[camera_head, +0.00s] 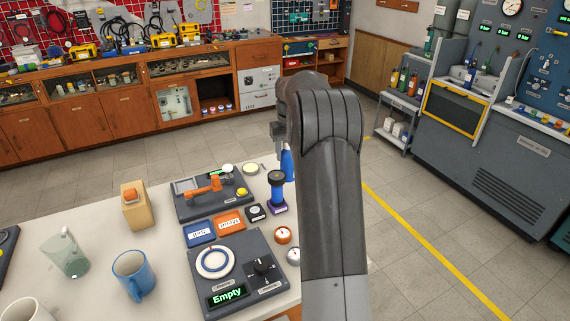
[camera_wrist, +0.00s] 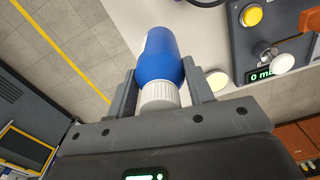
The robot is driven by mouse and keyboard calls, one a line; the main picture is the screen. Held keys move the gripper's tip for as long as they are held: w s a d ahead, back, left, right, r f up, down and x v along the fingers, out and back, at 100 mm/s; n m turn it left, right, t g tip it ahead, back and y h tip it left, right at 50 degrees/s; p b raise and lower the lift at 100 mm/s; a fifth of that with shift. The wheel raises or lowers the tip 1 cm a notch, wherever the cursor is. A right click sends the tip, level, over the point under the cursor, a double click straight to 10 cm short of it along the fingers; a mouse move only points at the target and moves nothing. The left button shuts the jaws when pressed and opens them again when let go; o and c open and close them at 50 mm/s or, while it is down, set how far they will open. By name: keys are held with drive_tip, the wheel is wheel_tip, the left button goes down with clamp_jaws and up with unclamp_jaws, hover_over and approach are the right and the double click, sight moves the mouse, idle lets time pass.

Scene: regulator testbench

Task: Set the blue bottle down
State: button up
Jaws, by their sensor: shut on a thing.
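The blue bottle (camera_wrist: 160,62) with a white ribbed cap (camera_wrist: 159,96) is between the two fingers of my gripper (camera_wrist: 160,85) in the wrist view. The gripper is shut on it near the cap end. In the head view only a part of the blue bottle (camera_head: 287,164) shows, beside my dark arm, near the white table's (camera_head: 165,172) far right edge. My arm hides much of the gripper there. I cannot tell whether the bottle's base touches the table.
A panel reading "Empty" (camera_head: 229,294), a blue mug (camera_head: 133,273) and a glass (camera_head: 67,256) are further left.

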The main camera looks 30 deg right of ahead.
sight(285, 162)
drive_tip(key=shift+w+a+f, duration=0.4)
drive_tip(key=shift+w, duration=0.1)
drive_tip(key=shift+f, duration=1.95)
drive_tip(key=shift+f, duration=0.1)
drive_tip(key=o, duration=1.2)
